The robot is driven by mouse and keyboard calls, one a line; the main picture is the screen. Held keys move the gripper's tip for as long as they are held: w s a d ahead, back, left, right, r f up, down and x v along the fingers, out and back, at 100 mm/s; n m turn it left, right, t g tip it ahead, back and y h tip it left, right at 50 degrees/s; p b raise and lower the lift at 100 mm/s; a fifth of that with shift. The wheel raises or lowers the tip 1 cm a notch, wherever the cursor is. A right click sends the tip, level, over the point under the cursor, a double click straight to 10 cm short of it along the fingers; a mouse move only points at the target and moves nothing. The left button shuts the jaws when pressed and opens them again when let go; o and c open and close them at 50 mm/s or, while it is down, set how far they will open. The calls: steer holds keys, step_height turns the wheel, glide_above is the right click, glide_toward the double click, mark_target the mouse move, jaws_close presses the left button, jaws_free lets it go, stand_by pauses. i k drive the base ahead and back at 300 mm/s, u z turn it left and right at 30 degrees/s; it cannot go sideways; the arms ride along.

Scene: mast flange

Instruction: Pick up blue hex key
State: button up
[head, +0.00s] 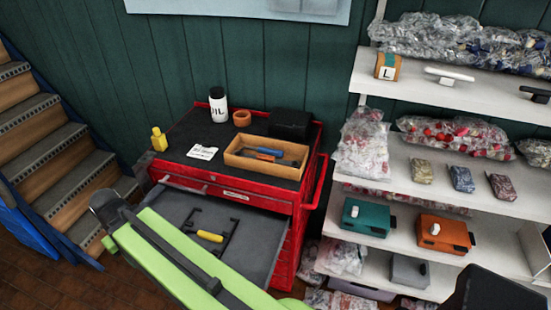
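A wooden tray (236,161) sits on top of the red tool cart (228,190). In it lie a small blue item (269,151) and an orange item (263,158), close together, with dark pieces beside them. The blue item may be the blue hex key, but it is too small to tell its shape. In the open drawer below, a yellow-handled tool (210,236) lies with black angled pieces. My green arm (165,250) crosses the lower left, in front of part of the drawer. I can make out no gripper fingers.
White shelves (455,195) stand right, stairs (50,150) left. The drawer (262,243) juts out.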

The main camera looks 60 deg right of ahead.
mark_target(264, 150)
steer(key=z, duration=0.15)
steer(key=k, duration=0.65)
steer(key=z, duration=3.7)
steer(key=k, duration=1.2)
steer(key=u, duration=1.95)
steer(key=i, duration=1)
steer(key=z, duration=0.05)
